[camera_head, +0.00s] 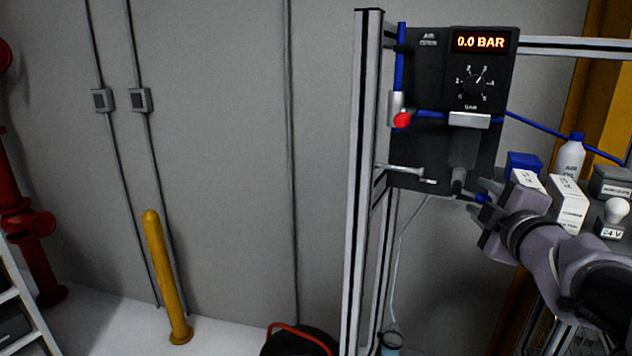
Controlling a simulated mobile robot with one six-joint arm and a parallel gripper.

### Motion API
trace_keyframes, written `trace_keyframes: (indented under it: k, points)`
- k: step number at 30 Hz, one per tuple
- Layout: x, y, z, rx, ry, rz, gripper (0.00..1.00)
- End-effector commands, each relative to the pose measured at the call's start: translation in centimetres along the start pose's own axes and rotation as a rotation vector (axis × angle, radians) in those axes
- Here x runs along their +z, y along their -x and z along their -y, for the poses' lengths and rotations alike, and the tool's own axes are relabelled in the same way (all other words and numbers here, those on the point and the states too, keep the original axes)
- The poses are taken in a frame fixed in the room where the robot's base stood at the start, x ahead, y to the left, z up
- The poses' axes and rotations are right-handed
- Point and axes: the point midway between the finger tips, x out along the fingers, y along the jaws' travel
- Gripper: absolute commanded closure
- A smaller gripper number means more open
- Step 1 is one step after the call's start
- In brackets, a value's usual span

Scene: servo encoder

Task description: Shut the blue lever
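A small blue piece (482,198), which looks like the blue lever, shows at the lower right of the black air panel (415,155). My gripper (478,197) reaches in from the right, with its fingertips around or right beside this piece. The fingers partly hide it, and I cannot tell whether they touch it or how far apart they are. I cannot make out the lever's angle. The panel's display (480,42) reads 0.0 BAR, above a round dial (475,84).
A red knob (402,120) and blue tubes (400,55) are on the panel's left. A metal frame post (361,180) stands left of it. White boxes (569,203) and a bottle (571,158) stand close behind my arm. A yellow post (165,275) stands far left.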

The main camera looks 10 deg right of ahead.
Motion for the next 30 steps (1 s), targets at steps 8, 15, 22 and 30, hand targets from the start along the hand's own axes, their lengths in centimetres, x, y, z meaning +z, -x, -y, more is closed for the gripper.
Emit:
trace_keyframes:
  k: [8,15,22,30]
  points:
    - [0.0,0.0,0.0,0.000,0.000,0.000,1.00]
    - [-0.3,0.1,-1.3,-0.044,0.122,0.025,1.00]
    - [-0.2,0.2,-1.2,-0.080,0.222,0.047,1.00]
    - [-0.2,0.2,-1.2,-0.079,0.221,0.046,0.61]
